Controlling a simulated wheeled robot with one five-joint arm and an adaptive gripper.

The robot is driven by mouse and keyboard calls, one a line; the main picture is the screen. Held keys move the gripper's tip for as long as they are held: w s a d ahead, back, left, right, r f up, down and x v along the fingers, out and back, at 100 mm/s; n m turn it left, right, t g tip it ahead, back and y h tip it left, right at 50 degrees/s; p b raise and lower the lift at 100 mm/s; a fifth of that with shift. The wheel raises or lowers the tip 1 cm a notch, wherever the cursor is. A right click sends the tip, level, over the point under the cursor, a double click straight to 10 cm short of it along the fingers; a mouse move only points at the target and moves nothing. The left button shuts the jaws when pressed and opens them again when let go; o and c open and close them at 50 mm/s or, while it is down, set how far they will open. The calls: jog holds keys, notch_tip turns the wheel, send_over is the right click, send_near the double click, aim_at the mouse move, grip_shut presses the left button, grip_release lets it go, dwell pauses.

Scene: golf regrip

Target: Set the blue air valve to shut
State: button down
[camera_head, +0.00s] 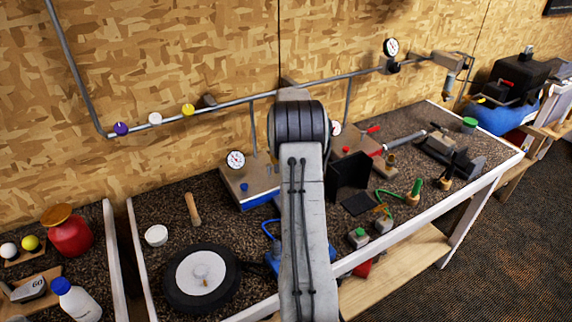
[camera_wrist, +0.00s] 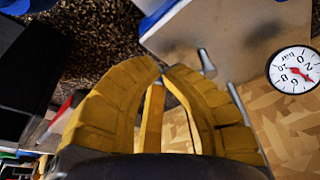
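A grey box with a blue lower front (camera_head: 262,201) stands on the bench left of my arm and carries a round gauge (camera_head: 236,159). A small blue knob (camera_head: 244,187) is on its top, and I cannot tell whether this is the blue air valve or how it is set. My arm hides the box's right part. In the wrist view, my gripper's (camera_wrist: 162,72) yellow fingers come together at the tips with nothing visible held. Just beyond them are a grey box face (camera_wrist: 225,30), a grey metal pin or lever (camera_wrist: 207,62) and a gauge (camera_wrist: 294,70). The head view hides my gripper.
A second box with red handles (camera_head: 373,129) stands right of my arm, near a black upright plate (camera_head: 348,175). A grey pipe (camera_head: 230,103) runs along the wall with several coloured knobs. A black wheel-like disc (camera_head: 201,277) lies front left.

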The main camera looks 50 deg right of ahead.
jog(key=shift+x, duration=0.85)
jog(key=shift+d+f+b, duration=0.1)
jog(key=shift+f+b, duration=0.05)
jog(key=shift+b, duration=0.2)
jog(key=shift+w+d+b, duration=0.25)
jog(key=shift+d+b, duration=0.35)
jog(key=shift+b, duration=0.65)
jog(key=shift+w+d, duration=0.45)
jog(key=shift+d, duration=0.25)
dwell(0.9)
jog(key=d+p+v, duration=0.1)
jog(key=p+v, duration=0.4)
jog(key=v, duration=0.5)
jog(key=shift+s, duration=0.3)
jog(key=shift+a, duration=0.1)
